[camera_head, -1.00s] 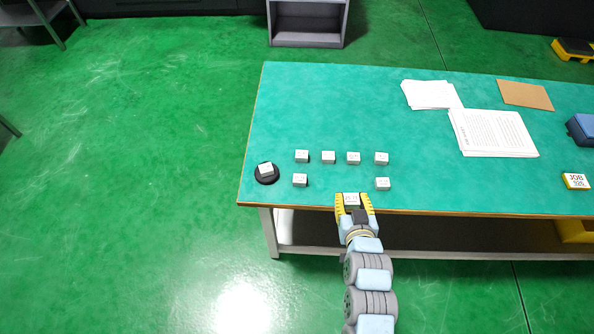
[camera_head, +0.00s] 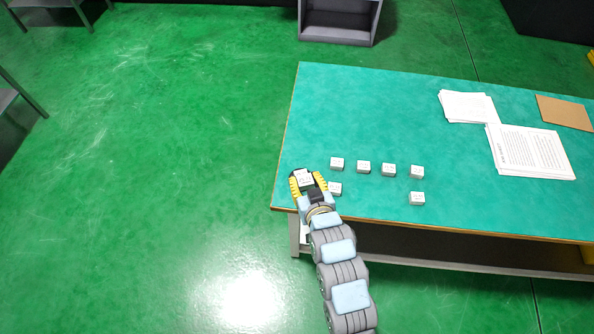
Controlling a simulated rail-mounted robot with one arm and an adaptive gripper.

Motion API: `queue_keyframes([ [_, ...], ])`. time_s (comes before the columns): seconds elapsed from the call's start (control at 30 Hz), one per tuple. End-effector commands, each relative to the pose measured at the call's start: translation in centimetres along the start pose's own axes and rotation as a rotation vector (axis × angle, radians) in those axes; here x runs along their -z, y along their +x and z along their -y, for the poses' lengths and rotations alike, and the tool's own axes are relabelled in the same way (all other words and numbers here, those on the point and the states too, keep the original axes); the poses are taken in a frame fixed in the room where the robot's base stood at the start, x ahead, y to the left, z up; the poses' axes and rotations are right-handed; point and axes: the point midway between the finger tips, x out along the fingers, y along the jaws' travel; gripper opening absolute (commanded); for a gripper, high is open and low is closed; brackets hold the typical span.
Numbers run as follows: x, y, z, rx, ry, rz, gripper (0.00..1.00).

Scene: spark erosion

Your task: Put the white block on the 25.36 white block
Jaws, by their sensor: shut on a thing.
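My gripper (camera_head: 307,180), with yellow fingers, is at the left end of the green table and is shut on a white block (camera_head: 304,178). It is over the place of the round black disc, which bore another white block earlier. The gripper and held block hide nearly all of that disc and its block. I cannot tell whether the held block touches anything below. Several similar white blocks stand to the right, such as one at the row's left end (camera_head: 337,163) and one close beside my gripper (camera_head: 335,189). Their markings are too small to read, so I cannot pick out 25.36.
The green table (camera_head: 385,110) is clear behind the blocks. Single white blocks stand at the row's right end (camera_head: 417,172) and in front of it (camera_head: 417,198). Papers (camera_head: 530,152) and a brown sheet (camera_head: 565,112) lie at the right. The table's left edge is near my gripper.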

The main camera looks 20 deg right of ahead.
Motion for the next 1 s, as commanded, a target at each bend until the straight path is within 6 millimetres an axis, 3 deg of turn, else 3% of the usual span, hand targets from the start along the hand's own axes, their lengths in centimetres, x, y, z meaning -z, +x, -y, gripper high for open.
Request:
queue_keyframes([
  [0.3, -0.1, 5.5, -0.8, 0.003, 0.001, 0.0, 0.02],
  [0.6, -2.4, 9.4, -1.3, 0.003, 0.0, -0.001, 0.02],
  [1.0, -3.4, 11.4, -1.6, 0.002, -0.001, -0.003, 0.02],
])
